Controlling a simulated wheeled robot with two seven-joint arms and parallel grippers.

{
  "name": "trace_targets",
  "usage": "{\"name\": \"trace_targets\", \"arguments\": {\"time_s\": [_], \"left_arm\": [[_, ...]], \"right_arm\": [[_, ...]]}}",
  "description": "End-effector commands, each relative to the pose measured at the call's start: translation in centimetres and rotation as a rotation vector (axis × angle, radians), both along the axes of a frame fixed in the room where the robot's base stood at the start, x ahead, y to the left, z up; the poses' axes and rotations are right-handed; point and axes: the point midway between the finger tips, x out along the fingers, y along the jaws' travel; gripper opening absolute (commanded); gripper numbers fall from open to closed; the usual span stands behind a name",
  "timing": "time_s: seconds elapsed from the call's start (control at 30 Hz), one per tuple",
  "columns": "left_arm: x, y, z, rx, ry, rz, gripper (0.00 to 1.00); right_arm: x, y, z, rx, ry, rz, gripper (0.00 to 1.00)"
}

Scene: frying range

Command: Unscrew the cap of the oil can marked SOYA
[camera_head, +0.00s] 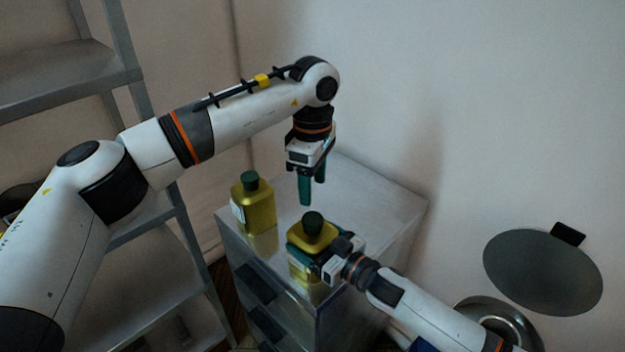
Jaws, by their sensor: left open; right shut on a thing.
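Two yellow oil cans with dark green caps stand on a metal cabinet. My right gripper (311,262) is shut on the nearer can (311,236), around its body, from the right. Its dark green cap (313,222) is on top. My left gripper (312,190) is open and empty, pointing down a little above this cap, apart from it. The other can (254,207) stands upright to the left, with its cap (250,180) on and a pale label (237,212) on its side. The label text is too small to read, so I cannot tell which can is marked SOYA.
The metal cabinet (375,200) has free room on its top behind and right of the cans. A metal shelf rack (165,225) stands at left. A round grey lid-like disc (543,272) and a metal pan (497,312) are at lower right. A wall is behind.

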Motion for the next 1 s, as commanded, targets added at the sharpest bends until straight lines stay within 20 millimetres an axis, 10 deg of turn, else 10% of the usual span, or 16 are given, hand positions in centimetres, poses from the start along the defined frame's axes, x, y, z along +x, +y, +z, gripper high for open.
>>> {"name": "trace_targets", "arguments": {"time_s": [0.6, 1.0], "left_arm": [[0.00, -0.01, -0.03, -0.001, 0.000, -1.248, 0.57], [-0.02, 0.01, -0.65, -0.002, 0.001, -1.571, 0.57]], "right_arm": [[-0.01, -0.03, -0.09, -0.001, 0.001, -0.001, 0.21], [-0.01, -0.03, -0.10, -0.001, 0.001, -0.001, 0.21]]}}
